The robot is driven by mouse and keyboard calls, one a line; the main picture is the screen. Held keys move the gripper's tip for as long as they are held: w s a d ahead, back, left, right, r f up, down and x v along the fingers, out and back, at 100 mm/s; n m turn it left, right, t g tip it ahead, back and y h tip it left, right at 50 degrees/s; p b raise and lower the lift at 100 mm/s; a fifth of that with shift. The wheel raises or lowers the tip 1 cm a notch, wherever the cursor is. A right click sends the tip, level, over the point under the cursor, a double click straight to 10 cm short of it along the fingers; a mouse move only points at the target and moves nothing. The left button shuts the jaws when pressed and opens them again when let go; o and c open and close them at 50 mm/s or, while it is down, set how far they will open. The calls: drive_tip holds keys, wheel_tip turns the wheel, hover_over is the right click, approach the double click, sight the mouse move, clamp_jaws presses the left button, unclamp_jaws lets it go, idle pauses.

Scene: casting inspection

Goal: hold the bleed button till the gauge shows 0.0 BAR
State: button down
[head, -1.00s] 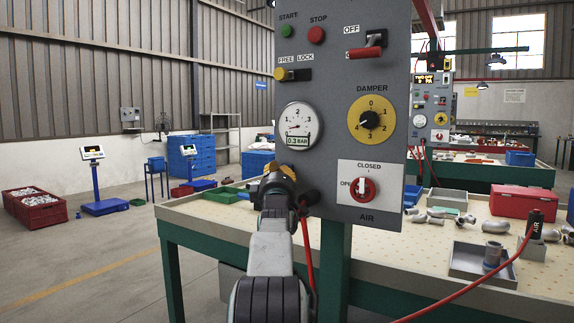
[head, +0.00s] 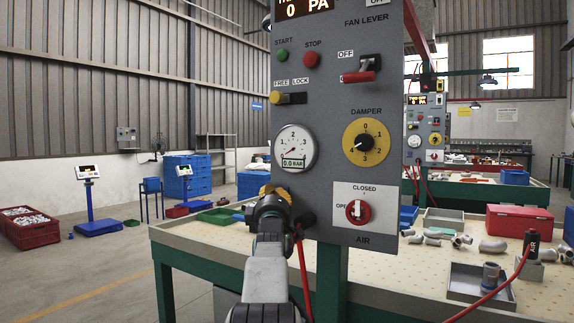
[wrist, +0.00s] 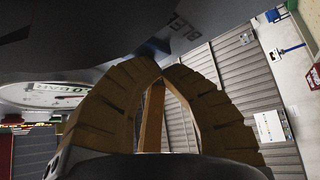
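The grey control panel (head: 330,120) fills the middle of the head view. Its round white gauge (head: 294,147) reads 0.0 BAR, with the needle at the low end. My gripper (head: 277,193) is at the panel's lower left, just below the gauge. In the wrist view the two brown fingers of my gripper (wrist: 161,70) meet at their tips, with nothing visible between them. The tips are close to the panel beside a partly seen label (wrist: 182,25) reading "BLE". The bleed button itself is hidden, so I cannot tell whether the fingers touch it.
The panel also carries a yellow damper knob (head: 365,143), a red fan lever (head: 359,76), a yellow slide (head: 276,98) and a red air valve (head: 358,211). A red hose (head: 303,272) hangs beside my arm. The workbench (head: 430,262) holds castings and a red box (head: 517,222).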

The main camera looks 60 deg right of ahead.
drive_tip(key=shift+a+f+b, duration=0.1)
drive_tip(key=shift+a+b, duration=0.1)
drive_tip(key=shift+b, duration=0.25)
drive_tip(key=shift+a+b, duration=0.5)
drive_tip(key=shift+b, duration=0.1)
